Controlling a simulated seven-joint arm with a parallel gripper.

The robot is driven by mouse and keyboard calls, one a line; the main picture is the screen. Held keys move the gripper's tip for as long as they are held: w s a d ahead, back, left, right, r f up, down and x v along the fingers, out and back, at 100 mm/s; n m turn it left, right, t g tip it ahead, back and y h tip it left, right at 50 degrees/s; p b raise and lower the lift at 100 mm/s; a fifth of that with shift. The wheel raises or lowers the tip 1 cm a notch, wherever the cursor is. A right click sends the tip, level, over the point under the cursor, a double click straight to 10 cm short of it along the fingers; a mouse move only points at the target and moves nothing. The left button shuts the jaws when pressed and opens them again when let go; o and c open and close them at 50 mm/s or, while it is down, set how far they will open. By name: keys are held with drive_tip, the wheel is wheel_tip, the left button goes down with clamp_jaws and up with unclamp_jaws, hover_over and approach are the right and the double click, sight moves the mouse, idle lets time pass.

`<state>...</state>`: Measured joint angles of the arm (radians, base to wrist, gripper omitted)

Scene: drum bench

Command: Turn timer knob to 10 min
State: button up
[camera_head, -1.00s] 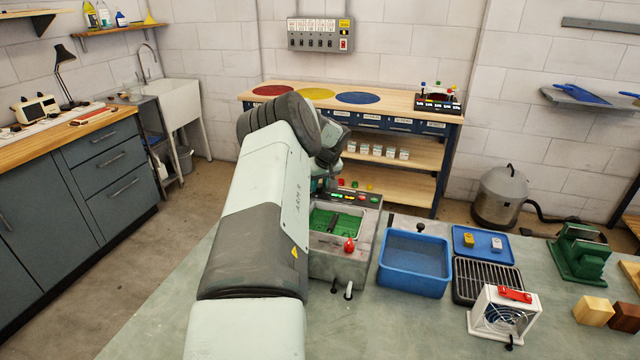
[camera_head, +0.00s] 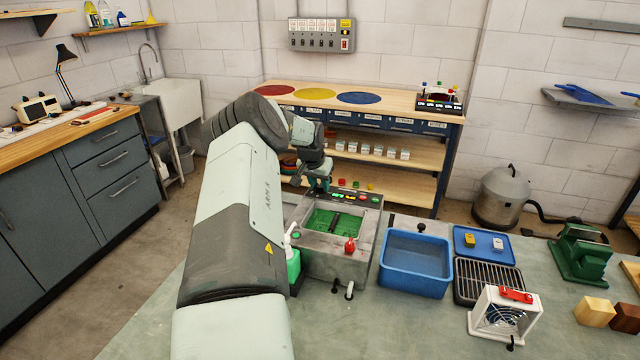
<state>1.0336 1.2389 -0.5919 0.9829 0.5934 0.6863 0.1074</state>
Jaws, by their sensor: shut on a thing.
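The grey machine (camera_head: 335,264) on the bench has an open basin with a green inside. Its dark control panel (camera_head: 374,201) runs along the back edge, with several small lit buttons. My gripper (camera_head: 318,190) points down at the left end of this panel. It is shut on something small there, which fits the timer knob. The knob and its scale are hidden behind the fingers, so its setting cannot be read.
A green bottle (camera_head: 293,268) with a white pump stands left of the machine. A red knob (camera_head: 349,246) is on the machine's front right. A blue tub (camera_head: 414,266) and a dark rack (camera_head: 487,282) stand to the right. The bench front is clear.

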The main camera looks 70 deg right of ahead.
drive_tip(key=m, duration=0.2)
drive_tip(key=m+g, duration=0.1)
drive_tip(key=m, duration=0.1)
drive_tip(key=shift+w+g+y, duration=0.1)
drive_tip(key=shift+g+y, duration=0.2)
drive_tip(key=shift+y, duration=0.1)
drive_tip(key=shift+m+g+y, duration=0.3)
drive_tip(key=shift+m+g, duration=0.2)
drive_tip(key=shift+m, duration=1.2)
drive_tip(key=o, duration=1)
drive_tip(key=shift+w, duration=0.1)
drive_tip(key=v, duration=1)
drive_tip(key=shift+a+r, duration=0.1)
drive_tip(key=shift+r, duration=0.2)
